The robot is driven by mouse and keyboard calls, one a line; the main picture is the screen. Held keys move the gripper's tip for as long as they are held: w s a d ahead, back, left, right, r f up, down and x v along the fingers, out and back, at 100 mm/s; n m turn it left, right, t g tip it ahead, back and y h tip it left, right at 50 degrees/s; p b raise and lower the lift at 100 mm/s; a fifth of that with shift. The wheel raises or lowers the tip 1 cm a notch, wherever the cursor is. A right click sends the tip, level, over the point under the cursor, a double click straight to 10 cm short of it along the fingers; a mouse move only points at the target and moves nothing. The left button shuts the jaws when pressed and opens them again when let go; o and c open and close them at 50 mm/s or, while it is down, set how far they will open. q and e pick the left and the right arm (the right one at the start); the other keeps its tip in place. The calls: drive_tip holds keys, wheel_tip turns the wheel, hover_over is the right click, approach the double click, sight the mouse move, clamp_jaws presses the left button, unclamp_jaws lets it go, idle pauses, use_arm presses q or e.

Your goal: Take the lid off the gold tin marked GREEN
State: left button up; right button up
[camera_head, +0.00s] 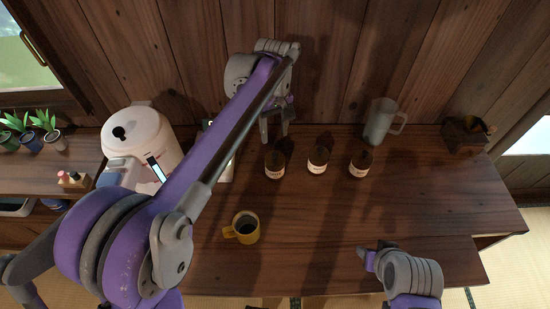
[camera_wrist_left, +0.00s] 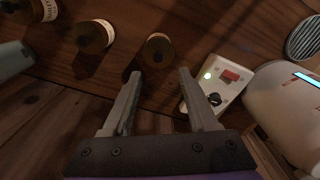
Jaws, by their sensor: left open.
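Three small brownish-gold tins with pale labels stand in a row on the wooden table: a left one (camera_head: 275,163), a middle one (camera_head: 318,161) and a right one (camera_head: 359,163). The label words are too small to read, so I cannot tell which is GREEN. My left gripper (camera_head: 274,133) is open and empty, just behind the left tin. In the left wrist view the same gripper (camera_wrist_left: 159,76) has its fingers apart, with the nearest tin (camera_wrist_left: 158,48) just beyond the tips, not between them. My right gripper (camera_head: 369,258) is low at the table's front; its fingers are unclear.
A yellow mug (camera_head: 244,228) stands at the table's front left. A white device with a knob (camera_wrist_left: 216,84) and a white rounded appliance (camera_head: 140,137) are beside the left arm. The table's right side is clear.

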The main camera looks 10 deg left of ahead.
sight(275, 154)
use_arm(q)
wheel_tip(275, 154, down, 4)
drive_tip(key=shift+r, duration=0.1)
drive_tip(key=f, duration=0.5)
drive_tip(key=shift+w+f, duration=0.3)
clamp_jaws()
